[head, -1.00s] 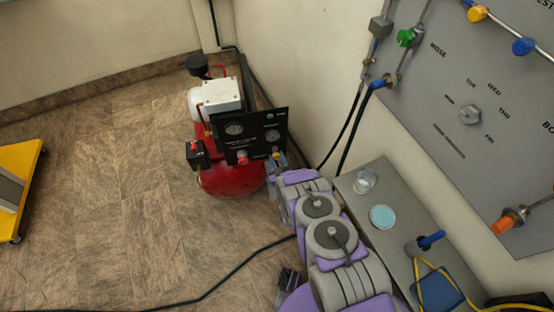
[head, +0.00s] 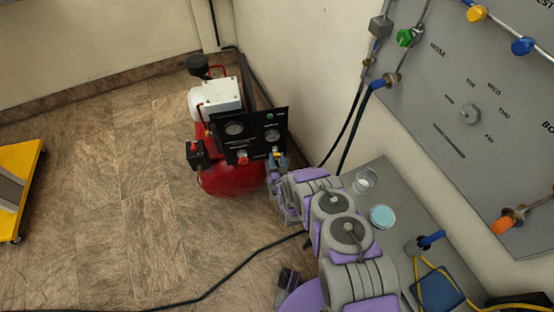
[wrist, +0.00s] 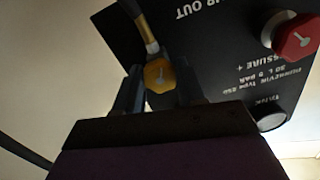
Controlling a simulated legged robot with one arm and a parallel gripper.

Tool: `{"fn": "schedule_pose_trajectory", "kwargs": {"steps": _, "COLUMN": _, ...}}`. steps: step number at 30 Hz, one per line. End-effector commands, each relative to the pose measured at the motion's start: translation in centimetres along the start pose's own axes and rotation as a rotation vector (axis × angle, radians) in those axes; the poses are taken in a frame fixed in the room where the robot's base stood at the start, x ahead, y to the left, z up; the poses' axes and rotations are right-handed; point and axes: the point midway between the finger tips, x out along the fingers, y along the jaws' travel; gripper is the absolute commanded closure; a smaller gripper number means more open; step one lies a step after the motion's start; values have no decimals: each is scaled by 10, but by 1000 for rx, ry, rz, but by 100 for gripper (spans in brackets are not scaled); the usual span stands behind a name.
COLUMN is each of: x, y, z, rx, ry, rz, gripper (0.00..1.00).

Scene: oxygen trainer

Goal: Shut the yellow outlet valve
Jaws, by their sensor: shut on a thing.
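The yellow outlet valve (wrist: 159,76) shows in the wrist view as a yellow knob at the end of a hose fitting, below the "AIR OUT" label. My gripper (wrist: 158,88) has a finger on each side of the knob and is shut on it. In the head view my gripper (head: 277,160) is small at the right edge of the black panel (head: 230,148) on the red compressor (head: 232,180). The yellow knob is mostly hidden there by the fingers.
A red knob (wrist: 296,37) sits on the panel to the right of the yellow valve in the wrist view. A grey table (head: 395,240) with a glass and a blue-lidded dish stands beside my arm. A black cable crosses the floor.

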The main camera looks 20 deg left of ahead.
Motion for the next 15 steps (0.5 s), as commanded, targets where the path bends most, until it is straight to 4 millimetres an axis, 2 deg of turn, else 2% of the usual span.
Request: {"fn": "schedule_pose_trajectory", "kwargs": {"steps": 15, "x": 0, "y": 0, "z": 1, "rx": 488, "ry": -2, "rz": 0, "gripper": 91}}
